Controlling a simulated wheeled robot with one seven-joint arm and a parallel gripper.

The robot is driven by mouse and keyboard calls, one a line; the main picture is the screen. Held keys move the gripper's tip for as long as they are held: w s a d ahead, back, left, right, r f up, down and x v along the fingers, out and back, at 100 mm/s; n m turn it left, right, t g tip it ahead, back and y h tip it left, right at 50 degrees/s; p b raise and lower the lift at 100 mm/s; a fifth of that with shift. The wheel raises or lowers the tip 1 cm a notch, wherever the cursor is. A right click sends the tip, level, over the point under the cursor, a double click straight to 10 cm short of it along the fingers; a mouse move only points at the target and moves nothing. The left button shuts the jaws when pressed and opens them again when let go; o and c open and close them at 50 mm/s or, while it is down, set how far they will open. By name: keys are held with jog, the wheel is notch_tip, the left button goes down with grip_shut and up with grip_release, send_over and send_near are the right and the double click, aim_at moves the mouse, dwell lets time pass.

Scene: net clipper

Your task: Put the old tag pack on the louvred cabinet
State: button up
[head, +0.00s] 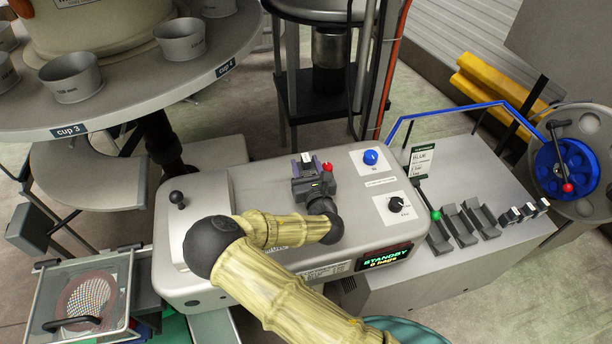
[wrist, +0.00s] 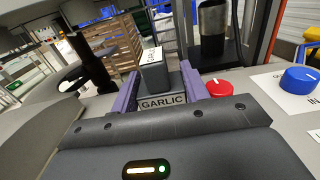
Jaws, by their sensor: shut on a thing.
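My gripper (head: 309,168) is low over the top of the grey bagging machine, its purple fingers shut on a small dark block with a white top, which I take for the old tag pack (head: 306,158). In the wrist view the pack (wrist: 154,75) stands between the fingers (wrist: 158,84), with a plate reading GARLIC at its near end. I cannot tell whether the pack touches the machine top.
A red button (head: 327,167) is close right of my gripper, with a blue knob (head: 370,157) and black dial (head: 396,204) beyond. A blue rail (head: 450,112) and an upright tag card (head: 422,162) stand by the cabinet. A round table with cups (head: 72,78) is at upper left.

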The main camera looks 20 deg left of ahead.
jog(key=shift+f+p, duration=0.5)
jog(key=shift+f, duration=1.75)
jog(key=shift+f, duration=0.2)
jog(key=o, duration=1)
jog(key=shift+r, duration=0.1)
